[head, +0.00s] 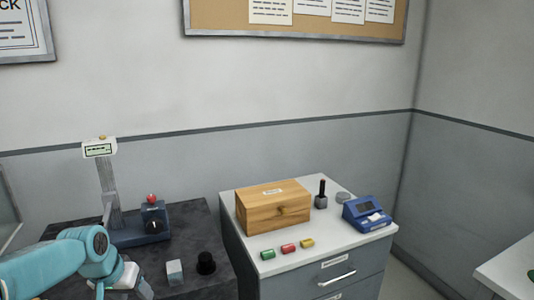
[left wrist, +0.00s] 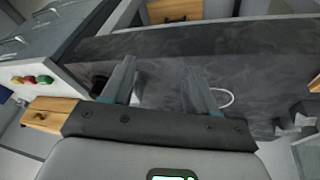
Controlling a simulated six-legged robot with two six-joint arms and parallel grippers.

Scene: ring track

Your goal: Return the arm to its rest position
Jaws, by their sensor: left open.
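My left arm is teal and comes in from the lower left of the head view. Its left gripper (head: 126,281) is low over the dark bench (head: 190,222), partly cut off by the bottom edge. In the left wrist view the two fingers of the left gripper (left wrist: 160,82) are apart, and nothing is clasped between them. A light grey block (head: 175,272) and a black knobbed piece (head: 206,263) stand on the bench to the right of the gripper. My right gripper is not in view.
A stand with a display (head: 99,149) and a red-topped blue unit (head: 153,217) rise behind the arm. On the white-topped cabinet (head: 340,247) are a wooden box (head: 272,208), several small coloured cylinders (head: 288,249) and a blue device (head: 367,214).

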